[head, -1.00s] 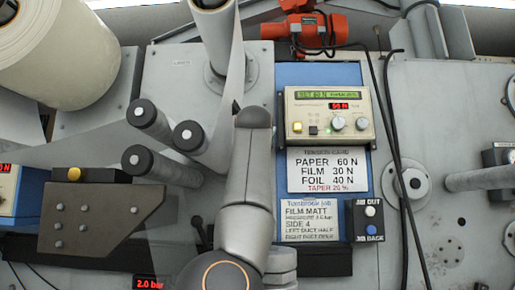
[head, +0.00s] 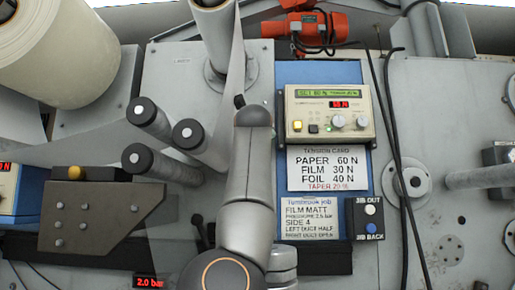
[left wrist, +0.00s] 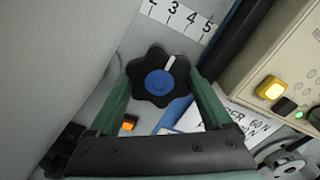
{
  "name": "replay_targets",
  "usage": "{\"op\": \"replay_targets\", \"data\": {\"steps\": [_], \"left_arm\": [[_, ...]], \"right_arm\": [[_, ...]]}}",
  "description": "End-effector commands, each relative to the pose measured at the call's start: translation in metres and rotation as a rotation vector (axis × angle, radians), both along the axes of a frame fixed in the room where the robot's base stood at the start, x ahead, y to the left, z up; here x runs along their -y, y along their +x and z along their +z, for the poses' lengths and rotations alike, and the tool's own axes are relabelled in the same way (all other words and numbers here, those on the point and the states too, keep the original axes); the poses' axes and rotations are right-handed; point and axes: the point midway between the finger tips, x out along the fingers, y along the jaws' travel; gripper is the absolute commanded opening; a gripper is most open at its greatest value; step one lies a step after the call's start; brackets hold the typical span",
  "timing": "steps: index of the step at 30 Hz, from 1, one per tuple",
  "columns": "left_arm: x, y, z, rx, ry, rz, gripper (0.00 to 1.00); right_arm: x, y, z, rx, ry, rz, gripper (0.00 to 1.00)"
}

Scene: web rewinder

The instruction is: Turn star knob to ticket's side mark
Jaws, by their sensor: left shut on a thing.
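In the left wrist view a black star knob (left wrist: 147,94) with a blue centre and a white pointer line sits between the green fingers of my left gripper (left wrist: 158,80), which is shut on it. The pointer tilts up and slightly right, roughly toward the 4 on the white number scale (left wrist: 181,17); 2, 3, 4 and 5 are visible. In the head view my left arm hides the knob and fingertips. The job ticket (head: 307,219) reads FILM MATT, SIDE 4, LEFT DUCT HALF. My right gripper is not in view.
The tension controller (head: 328,112) with its yellow button is close to the right of my left gripper. Below it are the tension card (head: 327,168) and the JIB OUT/BACK button box (head: 351,219). Several rollers (head: 152,163) stand to the left of my arm. Black cables hang at right.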

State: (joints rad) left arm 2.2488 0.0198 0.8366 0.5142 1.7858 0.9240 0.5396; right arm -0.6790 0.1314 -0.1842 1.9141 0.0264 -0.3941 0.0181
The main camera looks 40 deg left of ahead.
Motion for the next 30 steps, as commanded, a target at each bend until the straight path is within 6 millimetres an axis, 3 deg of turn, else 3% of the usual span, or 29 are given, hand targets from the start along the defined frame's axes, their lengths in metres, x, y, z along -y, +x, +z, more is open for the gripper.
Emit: {"op": "replay_targets", "data": {"steps": [7,18,19,23,30], "left_arm": [[-0.0010,-0.0007,-0.0014,-0.128,0.147,-0.002,0.28],[-0.0014,-0.0009,-0.0015,-0.148,0.172,0.001,0.28],[-0.0014,-0.0009,-0.0015,-0.148,0.172,0.001,0.84],[-0.0014,-0.0009,-0.0014,-0.147,0.171,0.000,0.99],[-0.0011,-0.0013,-0.0013,-0.146,0.171,0.000,1.00]], "right_arm": [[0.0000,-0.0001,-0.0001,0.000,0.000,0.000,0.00],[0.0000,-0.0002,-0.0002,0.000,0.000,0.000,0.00],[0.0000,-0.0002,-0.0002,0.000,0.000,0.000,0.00],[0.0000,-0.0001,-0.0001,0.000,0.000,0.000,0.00],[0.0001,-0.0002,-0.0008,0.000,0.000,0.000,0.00]]}}
